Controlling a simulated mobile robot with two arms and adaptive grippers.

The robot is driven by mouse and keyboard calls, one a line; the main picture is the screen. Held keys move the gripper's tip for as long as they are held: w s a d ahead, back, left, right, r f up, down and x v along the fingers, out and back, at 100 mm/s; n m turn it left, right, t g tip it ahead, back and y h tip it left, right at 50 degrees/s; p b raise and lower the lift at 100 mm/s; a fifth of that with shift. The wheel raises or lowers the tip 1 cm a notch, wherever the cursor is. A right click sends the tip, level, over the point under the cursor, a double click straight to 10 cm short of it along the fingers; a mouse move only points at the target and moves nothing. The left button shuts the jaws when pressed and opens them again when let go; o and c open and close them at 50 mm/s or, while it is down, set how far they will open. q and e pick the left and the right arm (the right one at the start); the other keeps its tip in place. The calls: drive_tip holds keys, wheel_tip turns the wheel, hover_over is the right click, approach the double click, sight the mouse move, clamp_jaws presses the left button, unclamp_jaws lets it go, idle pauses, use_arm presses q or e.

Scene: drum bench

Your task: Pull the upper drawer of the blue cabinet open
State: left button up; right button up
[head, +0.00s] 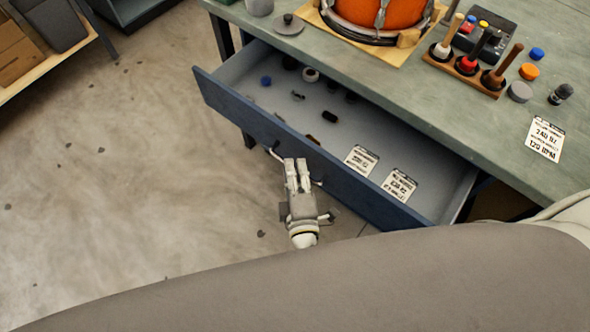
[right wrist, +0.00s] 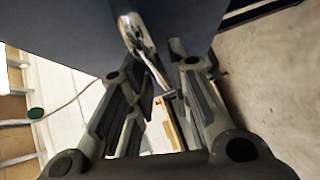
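The blue cabinet's upper drawer (head: 340,183) stands pulled well out from under the green bench top in the head view, its inside showing. Its bar handle (head: 272,152) is on the front face; it also shows in the right wrist view (right wrist: 139,38), close to the fingers. My right gripper (head: 297,161) is at the handle, outside the drawer front. Its two fingers are close together around the bar, though the contact itself is partly hidden. In the right wrist view my right gripper (right wrist: 162,75) has the bar running between its fingers. My left gripper is not in view.
On the bench top (head: 425,125) are an orange drum (head: 378,10), a wooden rack of mallets (head: 465,72) and small pots. The floor left of the drawer is clear.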

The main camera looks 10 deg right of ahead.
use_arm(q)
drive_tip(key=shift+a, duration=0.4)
use_arm(e)
drive_tip(key=s+a+r, duration=0.1)
drive_tip(key=s, duration=1)
drive_tip(key=shift+s+a+r, duration=0.2)
drive_tip(key=shift+s+r, duration=0.15)
drive_tip(key=shift+s, duration=0.05)
